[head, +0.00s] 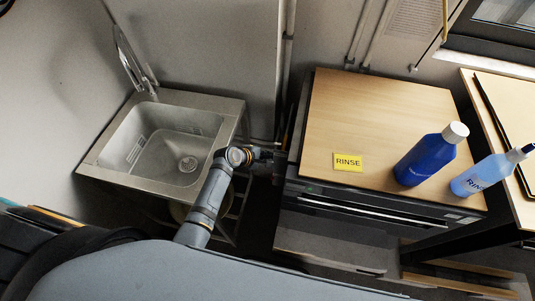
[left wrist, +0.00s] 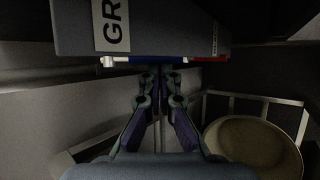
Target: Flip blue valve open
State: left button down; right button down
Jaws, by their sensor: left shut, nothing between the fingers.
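In the left wrist view, a blue strip (left wrist: 150,59), which looks like the blue valve's handle, lies along the lower edge of a grey panel. A red strip (left wrist: 212,58) sits to its right. My left gripper (left wrist: 161,76) is shut and empty, with its fingertips just below the blue strip. I cannot tell whether they touch it. In the head view my left gripper (head: 278,156) is in the dark gap between the sink and the wood-topped cabinet. The valve does not show there. My right gripper is not in view.
The metal sink (head: 115,140) stands to the left, and the wood-topped cabinet (head: 375,105) to the right. On the cabinet are a yellow RINSE label (head: 348,162) and a blue bottle (head: 425,160). A round tan container (left wrist: 255,148) is at lower right in the wrist view.

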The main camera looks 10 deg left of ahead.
pick_arm(q)
jog(key=r+g+p, duration=0.1)
jog(key=g+p, duration=0.1)
jog(key=p, duration=0.1)
jog(key=r+n+g+p, duration=0.1)
jog(key=g+p, duration=0.1)
jog(key=p, duration=0.2)
jog(key=r+g+p, duration=0.1)
jog(key=g+p, duration=0.1)
jog(key=p, duration=0.1)
jog(key=shift+s+r+n, duration=0.2)
jog(key=shift+s+n, duration=0.1)
jog(key=shift+s, duration=0.05)
jog(key=shift+r+p, duration=0.15)
jog(key=shift+p, duration=0.15)
dwell(0.6)
